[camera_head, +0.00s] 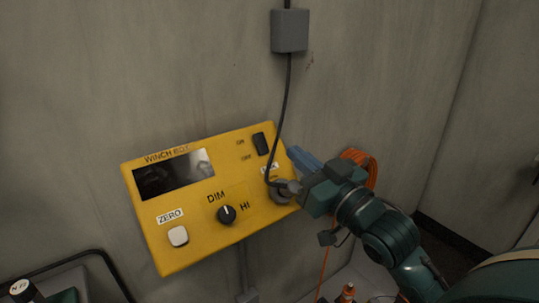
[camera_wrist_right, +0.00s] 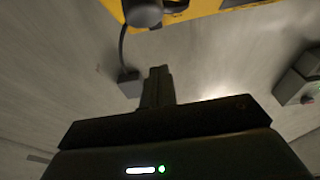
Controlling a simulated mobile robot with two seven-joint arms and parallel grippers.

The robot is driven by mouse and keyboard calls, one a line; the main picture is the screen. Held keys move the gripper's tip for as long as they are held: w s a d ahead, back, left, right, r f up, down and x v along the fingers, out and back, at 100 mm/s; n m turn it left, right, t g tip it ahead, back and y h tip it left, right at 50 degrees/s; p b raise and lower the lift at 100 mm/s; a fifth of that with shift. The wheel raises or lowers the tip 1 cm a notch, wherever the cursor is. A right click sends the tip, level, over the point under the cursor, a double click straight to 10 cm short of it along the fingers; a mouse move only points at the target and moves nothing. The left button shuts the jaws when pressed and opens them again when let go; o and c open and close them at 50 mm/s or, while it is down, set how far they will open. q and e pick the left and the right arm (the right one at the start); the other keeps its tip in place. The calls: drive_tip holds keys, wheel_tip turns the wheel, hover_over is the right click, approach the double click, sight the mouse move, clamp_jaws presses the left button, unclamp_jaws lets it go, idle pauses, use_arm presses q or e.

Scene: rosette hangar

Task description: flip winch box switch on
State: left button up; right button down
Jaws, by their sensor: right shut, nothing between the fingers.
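The yellow winch box (camera_head: 196,238) is on the grey wall, tilted in the head view, with its edge at the top of the right wrist view (camera_wrist_right: 200,10). Its black rocker switch (camera_head: 261,144) is at the upper right, beside ON and OFF labels. I cannot tell the rocker's position. My right gripper (camera_head: 298,154) is shut and empty, its bluish fingers just right of the box's edge, near the switch. I cannot tell whether they touch the box. Its shut fingers also show in the wrist view (camera_wrist_right: 158,82). My left gripper is out of view.
A black cable (camera_head: 286,88) runs from a grey wall box (camera_head: 289,31) to a plug (camera_head: 281,192) on the winch box, close to my right gripper. A dial (camera_head: 227,215) and white button (camera_head: 178,236) are lower left. An orange coil (camera_head: 361,162) hangs behind my arm.

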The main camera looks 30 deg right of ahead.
sight(261, 144)
drive_tip(key=shift+w+a+f+b, duration=0.15)
drive_tip(key=shift+w+b, duration=0.3)
drive_tip(key=shift+b, duration=0.75)
drive_tip(key=x, duration=0.2)
drive_tip(key=r+p+x, duration=0.1)
drive_tip(key=x, duration=0.1)
drive_tip(key=shift+w, duration=0.3)
drive_tip(key=w+f, duration=0.2)
drive_tip(key=w, duration=0.1)
drive_tip(key=shift+a, duration=0.2)
drive_tip(key=shift+w+f, duration=0.25)
drive_tip(key=shift+w, duration=0.2)
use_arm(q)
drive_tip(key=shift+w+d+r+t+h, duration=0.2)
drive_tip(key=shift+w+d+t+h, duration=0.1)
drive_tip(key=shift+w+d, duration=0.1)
